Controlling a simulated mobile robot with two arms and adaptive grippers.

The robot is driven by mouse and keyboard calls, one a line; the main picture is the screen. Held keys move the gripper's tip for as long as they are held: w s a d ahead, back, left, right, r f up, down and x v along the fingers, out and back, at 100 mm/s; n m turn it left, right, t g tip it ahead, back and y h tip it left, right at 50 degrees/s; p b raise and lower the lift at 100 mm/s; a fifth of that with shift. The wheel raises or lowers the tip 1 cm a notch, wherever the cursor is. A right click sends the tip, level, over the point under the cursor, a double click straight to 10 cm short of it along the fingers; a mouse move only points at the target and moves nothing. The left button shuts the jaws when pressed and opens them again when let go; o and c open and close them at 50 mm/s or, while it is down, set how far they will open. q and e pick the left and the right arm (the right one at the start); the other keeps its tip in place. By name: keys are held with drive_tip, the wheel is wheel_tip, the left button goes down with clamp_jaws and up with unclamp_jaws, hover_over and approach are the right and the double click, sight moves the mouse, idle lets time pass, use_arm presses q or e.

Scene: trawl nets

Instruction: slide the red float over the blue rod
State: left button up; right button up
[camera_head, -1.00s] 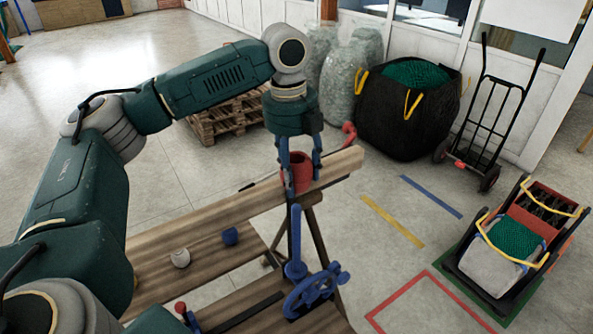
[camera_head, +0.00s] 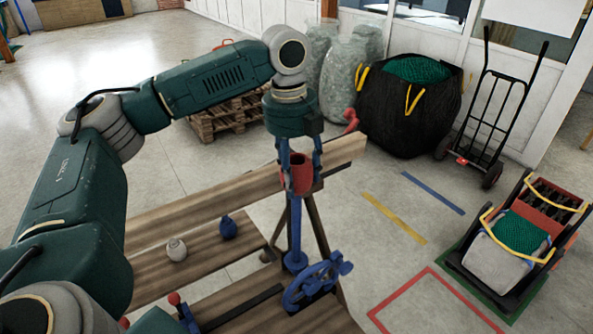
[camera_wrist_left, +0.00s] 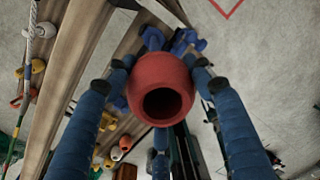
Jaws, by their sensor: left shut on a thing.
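The red float (camera_head: 299,175) is a rounded, barrel-like piece with a hole through it. My left gripper (camera_head: 301,180) is shut on it, with blue fingers on either side. In the left wrist view the float (camera_wrist_left: 160,76) sits between the fingers and its dark opening faces the camera. The blue rod (camera_head: 295,228) stands upright on a round blue base on the bench. The float appears right above the rod's top in the head view; the top is at or behind the float's lower edge, and I cannot tell whether it is inside the hole. My right gripper is not in view.
A blue handwheel clamp (camera_head: 312,284) stands beside the rod's base. A white float (camera_head: 176,250) and a dark blue float (camera_head: 228,228) lie on the wooden bench (camera_head: 190,268). A long plank (camera_head: 180,213) runs behind. A black bag (camera_head: 405,115) and carts stand on the floor.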

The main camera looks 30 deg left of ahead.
sight(297, 191)
use_arm(q)
drive_tip(key=shift+f, duration=2.5)
drive_tip(key=o, duration=1.2)
drive_tip(key=r, duration=1.2)
drive_tip(key=shift+s+a, duration=0.3)
